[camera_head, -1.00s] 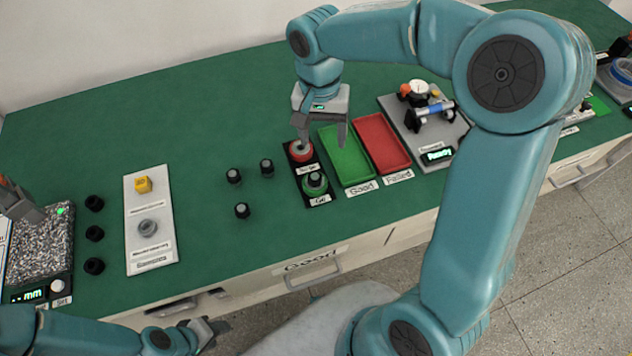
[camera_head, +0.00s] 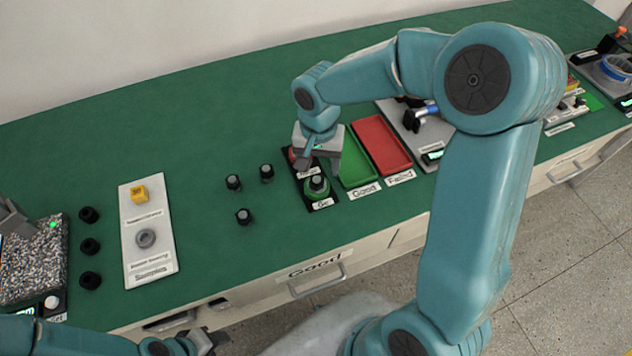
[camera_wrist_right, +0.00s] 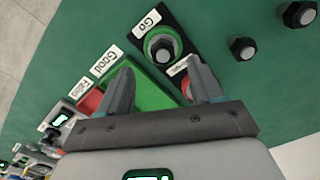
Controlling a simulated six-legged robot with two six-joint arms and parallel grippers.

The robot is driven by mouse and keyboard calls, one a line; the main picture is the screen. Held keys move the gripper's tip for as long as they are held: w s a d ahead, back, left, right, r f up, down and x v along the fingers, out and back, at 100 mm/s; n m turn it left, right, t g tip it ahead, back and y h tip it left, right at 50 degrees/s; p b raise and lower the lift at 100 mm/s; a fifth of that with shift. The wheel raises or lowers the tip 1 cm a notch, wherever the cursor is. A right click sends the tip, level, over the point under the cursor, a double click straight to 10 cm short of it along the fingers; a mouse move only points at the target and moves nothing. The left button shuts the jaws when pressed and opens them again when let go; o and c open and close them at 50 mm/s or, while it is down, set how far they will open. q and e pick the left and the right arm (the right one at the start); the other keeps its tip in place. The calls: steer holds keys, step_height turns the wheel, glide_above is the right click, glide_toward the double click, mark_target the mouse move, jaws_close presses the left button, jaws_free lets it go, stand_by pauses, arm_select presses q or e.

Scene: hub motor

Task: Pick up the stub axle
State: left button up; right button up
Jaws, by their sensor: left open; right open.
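A stub axle (camera_head: 317,184), dark with a grey hexagonal tip, stands upright in the green ring of the Go gauge (camera_head: 321,204). It also shows in the right wrist view (camera_wrist_right: 162,50), ahead of the fingers. Similar dark pieces stand on the mat to its left (camera_head: 233,182), (camera_head: 266,172), (camera_head: 243,216). My right gripper (camera_head: 318,166) is open and empty above the gauge block, just behind the Go ring. It partly hides the red ring (camera_head: 293,155). In the wrist view its fingers (camera_wrist_right: 160,78) are apart. My left gripper (camera_head: 208,340) is open at the bench's front edge.
A green Good tray (camera_head: 356,165) and red Failed tray (camera_head: 384,145) lie right of the gauge. A white plate (camera_head: 150,240) with a yellow block and grey ring lies left. Several black pieces (camera_head: 90,247) stand further left. The back of the mat is clear.

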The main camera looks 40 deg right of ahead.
mark_target(317, 179)
step_height(317, 179, down, 6)
steer(key=shift+w+r+p, duration=0.15)
steer(key=shift+p, duration=0.2)
steer(key=shift+a, duration=0.1)
jaws_close()
